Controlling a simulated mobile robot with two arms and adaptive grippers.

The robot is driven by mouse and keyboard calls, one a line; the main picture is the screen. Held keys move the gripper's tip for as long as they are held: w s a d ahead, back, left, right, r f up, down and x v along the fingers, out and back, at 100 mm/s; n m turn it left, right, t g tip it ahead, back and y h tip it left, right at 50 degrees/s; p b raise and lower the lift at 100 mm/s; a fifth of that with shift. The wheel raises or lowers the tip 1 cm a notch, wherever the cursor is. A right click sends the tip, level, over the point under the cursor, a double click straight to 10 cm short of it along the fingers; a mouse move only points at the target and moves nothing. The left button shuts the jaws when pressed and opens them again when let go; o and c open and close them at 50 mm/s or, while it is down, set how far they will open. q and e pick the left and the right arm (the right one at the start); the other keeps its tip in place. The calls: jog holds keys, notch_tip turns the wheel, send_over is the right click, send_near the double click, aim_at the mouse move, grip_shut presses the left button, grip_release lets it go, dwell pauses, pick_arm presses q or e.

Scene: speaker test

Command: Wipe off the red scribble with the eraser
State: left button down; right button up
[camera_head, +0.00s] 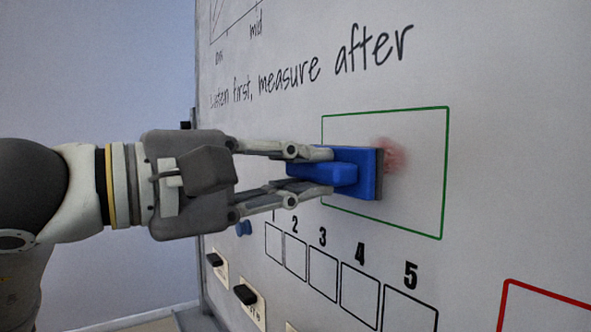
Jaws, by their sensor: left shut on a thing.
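The blue eraser (365,174) is at the whiteboard, inside the green drawn frame (446,150). Its dark pad side faces the board; I cannot tell for sure whether it touches. My left gripper (325,172) is shut on the eraser's blue handle, coming in from the left. A faint, smeared red mark (396,157) shows just right of the eraser's upper edge. Part of the mark may be hidden behind the eraser. My right gripper is not in view.
The whiteboard (490,120) carries handwriting above the green frame and a row of numbered boxes (322,274) below it. Part of a red drawn frame (548,292) is at the lower right.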

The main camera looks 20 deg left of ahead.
aim_at(326, 175)
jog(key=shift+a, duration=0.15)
pick_arm(q)
jog(key=shift+w+d, duration=0.1)
jog(key=shift+w, duration=0.05)
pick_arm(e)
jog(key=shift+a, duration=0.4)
pick_arm(q)
jog(key=shift+w+d, duration=0.15)
jog(key=shift+w, duration=0.05)
jog(key=shift+w+d, duration=0.35)
jog(key=shift+w, duration=0.1)
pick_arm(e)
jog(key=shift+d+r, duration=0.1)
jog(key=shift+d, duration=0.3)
pick_arm(q)
jog(key=shift+s, duration=0.1)
jog(key=shift+s+d, duration=1.2)
jog(key=shift+d, duration=0.3)
jog(key=shift+s+d+b, duration=0.25)
jog(key=shift+s+d, duration=0.25)
jog(key=shift+d, duration=0.25)
jog(key=shift+s+d+b, duration=0.2)
jog(key=shift+s+d, duration=0.3)
jog(key=shift+d, duration=0.2)
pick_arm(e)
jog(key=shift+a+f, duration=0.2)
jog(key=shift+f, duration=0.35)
